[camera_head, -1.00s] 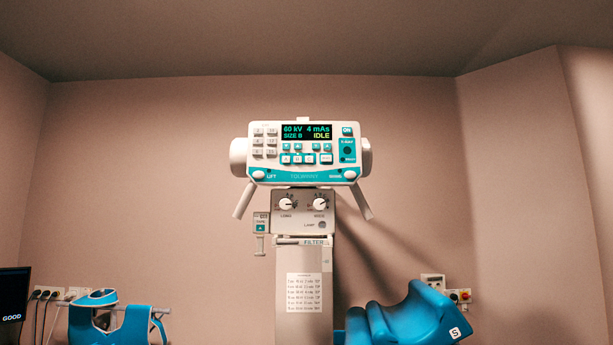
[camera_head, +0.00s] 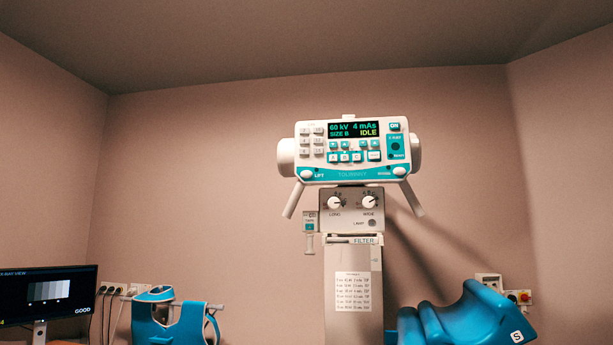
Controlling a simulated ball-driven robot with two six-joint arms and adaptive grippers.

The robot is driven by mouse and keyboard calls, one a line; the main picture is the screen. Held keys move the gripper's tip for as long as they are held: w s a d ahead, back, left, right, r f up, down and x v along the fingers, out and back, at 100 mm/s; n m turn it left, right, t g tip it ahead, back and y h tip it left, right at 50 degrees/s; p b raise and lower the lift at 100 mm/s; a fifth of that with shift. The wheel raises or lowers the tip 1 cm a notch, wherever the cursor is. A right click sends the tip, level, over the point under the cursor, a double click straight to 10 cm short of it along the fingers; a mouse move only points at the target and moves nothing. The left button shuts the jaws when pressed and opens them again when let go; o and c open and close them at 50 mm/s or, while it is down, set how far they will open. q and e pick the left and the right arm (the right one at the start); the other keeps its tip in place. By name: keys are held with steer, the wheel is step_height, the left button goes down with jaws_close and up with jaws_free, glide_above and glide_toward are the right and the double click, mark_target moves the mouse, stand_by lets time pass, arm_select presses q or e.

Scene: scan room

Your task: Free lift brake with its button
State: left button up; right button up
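The X-ray head's control panel (camera_head: 352,151) faces me right of the picture's middle. Its display (camera_head: 354,129) reads 60 kV, 4 mAs, SIZE B, IDLE. The round white lift button (camera_head: 306,174) sits at the panel's lower left, beside the word LIFT. A similar white button (camera_head: 399,171) sits at the lower right; its label is too small to read surely. Two grey handles slant down from the head, the left one (camera_head: 293,199) and the right one (camera_head: 411,198). Neither of my grippers is in view.
Below the panel are a knob box (camera_head: 354,211) and a grey column (camera_head: 353,281). A blue padded piece (camera_head: 468,318) marked S is at lower right. Wall sockets (camera_head: 113,288) are behind.

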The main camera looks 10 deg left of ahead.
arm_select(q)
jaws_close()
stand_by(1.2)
